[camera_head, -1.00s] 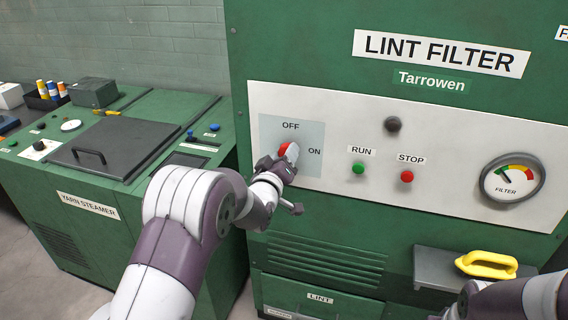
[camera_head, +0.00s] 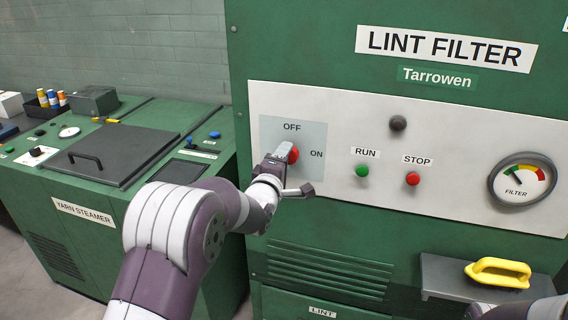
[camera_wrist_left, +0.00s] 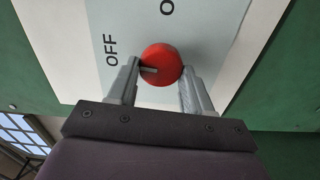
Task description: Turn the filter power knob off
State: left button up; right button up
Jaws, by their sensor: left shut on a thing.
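The red filter power knob (camera_head: 293,155) sits on a pale blue plate (camera_head: 308,135) on the lint filter's panel, with OFF above it and ON to its right. My left gripper (camera_head: 284,157) is at the knob and partly covers it in the head view. In the left wrist view the round knob (camera_wrist_left: 161,62) lies between my left gripper's two grey fingers (camera_wrist_left: 158,74), which are shut on it. A short pale mark on the knob points toward the OFF side in that view. My right gripper is out of view; only part of my right arm shows at the lower right.
A green RUN button (camera_head: 362,170), a red STOP button (camera_head: 412,178) and a dial gauge (camera_head: 521,181) are to the right on the panel. A grey shelf (camera_head: 445,277) below carries a yellow-handled thing (camera_head: 498,271). The yarn steamer (camera_head: 75,222) stands at the left.

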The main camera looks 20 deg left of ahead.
pick_arm(q)
jog(key=shift+f+n, duration=0.1)
jog(key=shift+n, duration=0.4)
jog(key=o, duration=1)
jog(key=s, duration=0.4)
jog(key=s+b, duration=0.1)
jog(key=s, duration=0.7)
jog(key=shift+s+a, duration=0.25)
jog(key=shift+s, duration=0.1)
